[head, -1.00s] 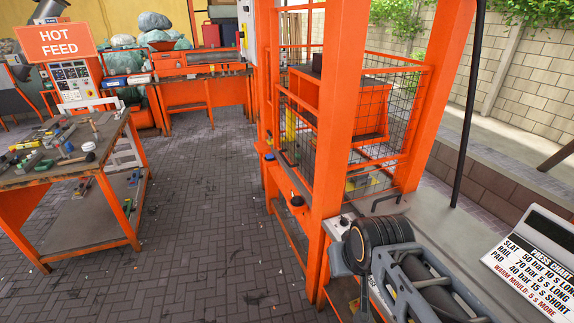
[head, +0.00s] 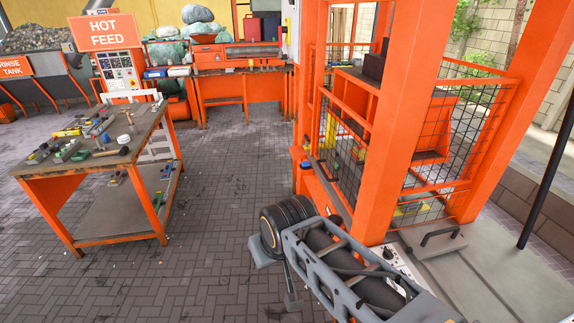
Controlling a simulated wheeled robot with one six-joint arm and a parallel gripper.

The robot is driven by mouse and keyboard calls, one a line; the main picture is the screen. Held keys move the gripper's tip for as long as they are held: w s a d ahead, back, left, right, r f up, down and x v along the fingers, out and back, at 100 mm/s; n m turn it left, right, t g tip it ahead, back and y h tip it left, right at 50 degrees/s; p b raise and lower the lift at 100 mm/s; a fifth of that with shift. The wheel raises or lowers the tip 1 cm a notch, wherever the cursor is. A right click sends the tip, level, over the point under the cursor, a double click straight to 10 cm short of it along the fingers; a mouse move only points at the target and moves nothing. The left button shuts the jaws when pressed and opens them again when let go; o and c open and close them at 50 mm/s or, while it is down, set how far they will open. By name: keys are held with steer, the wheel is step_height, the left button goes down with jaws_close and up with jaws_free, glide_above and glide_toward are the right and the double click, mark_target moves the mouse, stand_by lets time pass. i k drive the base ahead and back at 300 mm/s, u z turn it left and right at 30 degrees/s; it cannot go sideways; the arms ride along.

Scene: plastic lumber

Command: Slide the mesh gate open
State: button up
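The orange-framed mesh (head: 343,140) stands around the press, behind its thick orange posts. One mesh panel faces left and another mesh side (head: 462,130) shows at the right between two posts. Which panel is the sliding gate, and how far it stands open, I cannot tell. My grey arm reaches in from the bottom right, its black joint in front of the press's lower frame. A small grey part hanging below that joint may be my gripper (head: 292,302). Its fingers are not clear, and nothing is seen in it. It is apart from the mesh.
A control box (head: 395,262) with knobs and a black handle (head: 440,237) sit at the press's foot. An orange workbench (head: 100,225) with tools stands left. The HOT FEED panel (head: 117,70) and the rinse tank (head: 50,80) are behind. Paved floor between bench and press is clear.

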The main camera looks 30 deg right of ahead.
mark_target(365, 124)
steer(key=u, duration=0.05)
steer(key=i, duration=0.85)
steer(key=z, duration=0.6)
steer(key=i, duration=0.6)
steer(key=z, duration=0.35)
